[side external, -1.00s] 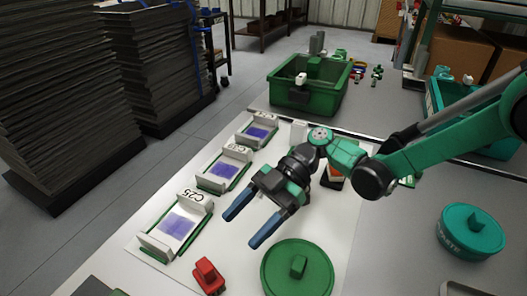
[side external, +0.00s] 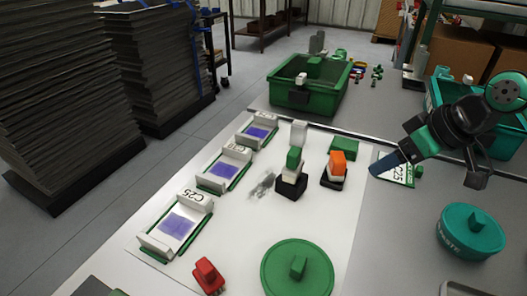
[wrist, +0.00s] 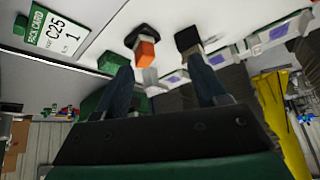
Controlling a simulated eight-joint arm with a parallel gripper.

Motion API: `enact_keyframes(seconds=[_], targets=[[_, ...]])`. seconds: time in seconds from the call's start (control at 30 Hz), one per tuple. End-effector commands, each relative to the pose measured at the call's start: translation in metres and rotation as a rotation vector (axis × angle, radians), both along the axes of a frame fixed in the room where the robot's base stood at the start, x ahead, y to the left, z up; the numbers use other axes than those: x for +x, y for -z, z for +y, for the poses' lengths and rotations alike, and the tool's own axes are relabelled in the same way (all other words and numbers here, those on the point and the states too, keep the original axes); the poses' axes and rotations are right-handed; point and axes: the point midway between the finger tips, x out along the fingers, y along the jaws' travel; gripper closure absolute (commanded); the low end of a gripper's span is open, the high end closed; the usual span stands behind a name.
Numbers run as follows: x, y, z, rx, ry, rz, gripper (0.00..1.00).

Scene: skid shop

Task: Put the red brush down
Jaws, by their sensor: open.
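The red brush (side external: 207,276) sits on the white work surface at the front left in the side external view, near the lower edge of the picture. Nothing holds it. My gripper (wrist: 160,72) is open and empty, with its two blue fingers apart in the wrist view. In the side external view it is well away from the red brush, up and to the right, with a blue finger over the pack card (side external: 396,170). The red brush cannot be made out in the wrist view.
A brush with an orange top (side external: 337,163) and one with a green top (side external: 293,160) stand mid-surface. Several white trays with purple pads (side external: 180,224) line the left. A green round lid (side external: 297,268) is in front, a teal waste tub (side external: 471,233) right, a green bin (side external: 310,88) behind.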

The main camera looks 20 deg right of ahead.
Motion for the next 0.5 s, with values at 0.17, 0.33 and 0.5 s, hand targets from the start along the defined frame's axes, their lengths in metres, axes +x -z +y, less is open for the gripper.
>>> enact_keyframes(seconds=[0.17,0.33,0.5], targets=[[-0.014,0.001,-0.029,-0.035,0.196,-0.066,0.35],[-0.017,0.001,-0.037,-0.042,0.254,-0.089,0.35],[-0.017,0.001,-0.036,-0.042,0.254,-0.089,0.35]])
